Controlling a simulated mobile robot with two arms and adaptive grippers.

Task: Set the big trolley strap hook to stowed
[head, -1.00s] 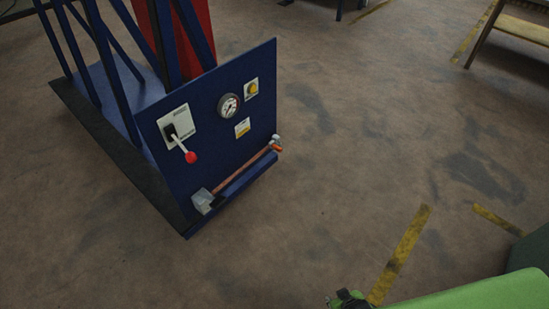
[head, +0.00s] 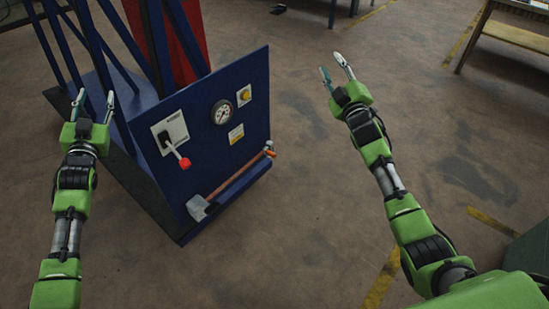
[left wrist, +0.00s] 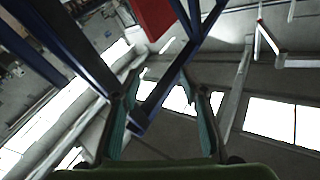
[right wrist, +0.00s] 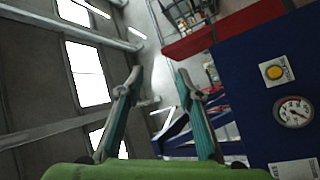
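The blue trolley panel (head: 230,150) stands left of centre in the head view. Along its lower edge lies a slanted reddish-brown strap or bar (head: 231,180). It has a grey metal block (head: 198,208) at its lower left and a small orange and silver end piece (head: 269,149) at its upper right. I cannot tell which end is the hook. My left gripper (head: 95,100) is open and empty, raised left of the panel. My right gripper (head: 333,67) is open and empty, raised right of the panel. Neither touches the trolley.
The panel also carries a lever with a red knob (head: 184,163), a gauge (head: 222,112), a yellow button (head: 244,95) and a label (head: 236,134). The floor (head: 310,210) in front and right of the panel is clear. A bench (head: 510,40) stands far right.

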